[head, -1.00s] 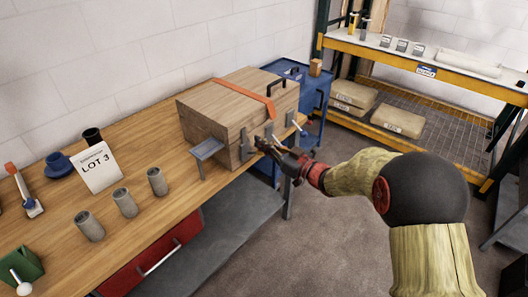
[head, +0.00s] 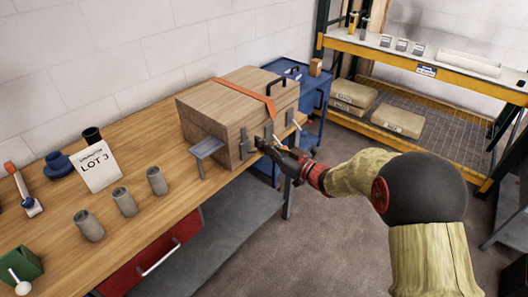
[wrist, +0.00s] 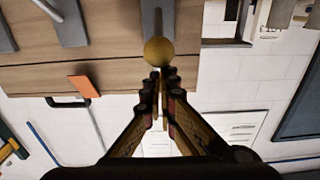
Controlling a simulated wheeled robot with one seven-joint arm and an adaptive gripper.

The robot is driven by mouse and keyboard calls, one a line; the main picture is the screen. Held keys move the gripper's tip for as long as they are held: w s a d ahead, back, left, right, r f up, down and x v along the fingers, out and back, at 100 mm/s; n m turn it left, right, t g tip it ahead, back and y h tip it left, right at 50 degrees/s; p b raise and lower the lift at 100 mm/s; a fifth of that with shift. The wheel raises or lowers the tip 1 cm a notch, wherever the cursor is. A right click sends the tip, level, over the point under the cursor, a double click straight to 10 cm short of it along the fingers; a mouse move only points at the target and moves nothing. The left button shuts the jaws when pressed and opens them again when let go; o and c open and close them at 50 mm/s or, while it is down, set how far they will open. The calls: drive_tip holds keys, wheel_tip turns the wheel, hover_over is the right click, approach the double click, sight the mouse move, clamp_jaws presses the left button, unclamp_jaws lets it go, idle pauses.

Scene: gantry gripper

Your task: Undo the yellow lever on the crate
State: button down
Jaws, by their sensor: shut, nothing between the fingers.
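The wooden crate (head: 212,105) stands on the workbench with an orange strap across its lid and several grey metal fittings on its front. In the wrist view the yellow ball knob (wrist: 158,51) sits at the end of a grey lever (wrist: 158,22) against the crate's wood (wrist: 100,75). My gripper (wrist: 160,73) is shut and empty, its fingertips right at the knob's near edge. I cannot tell whether they touch it. In the head view my gripper (head: 260,143) is at the crate's front face and the yellow knob cannot be made out there.
A grey bracket-like plate (head: 207,148) juts out at the crate's left front. Several grey cylinders (head: 124,201) and a LOT 3 sign (head: 96,168) stand on the bench (head: 150,225). A blue cart (head: 315,95) is behind the crate. The floor (head: 330,240) before the bench is open.

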sight(262, 153)
drive_tip(key=shift+a+f+b, duration=0.1)
drive_tip(key=shift+f+b, duration=1.05)
drive_tip(key=shift+f, duration=1.35)
drive_tip(key=shift+r, duration=0.25)
drive_tip(key=p+v, duration=0.3)
drive_tip(key=v, duration=0.6)
drive_tip(key=shift+r, duration=0.55)
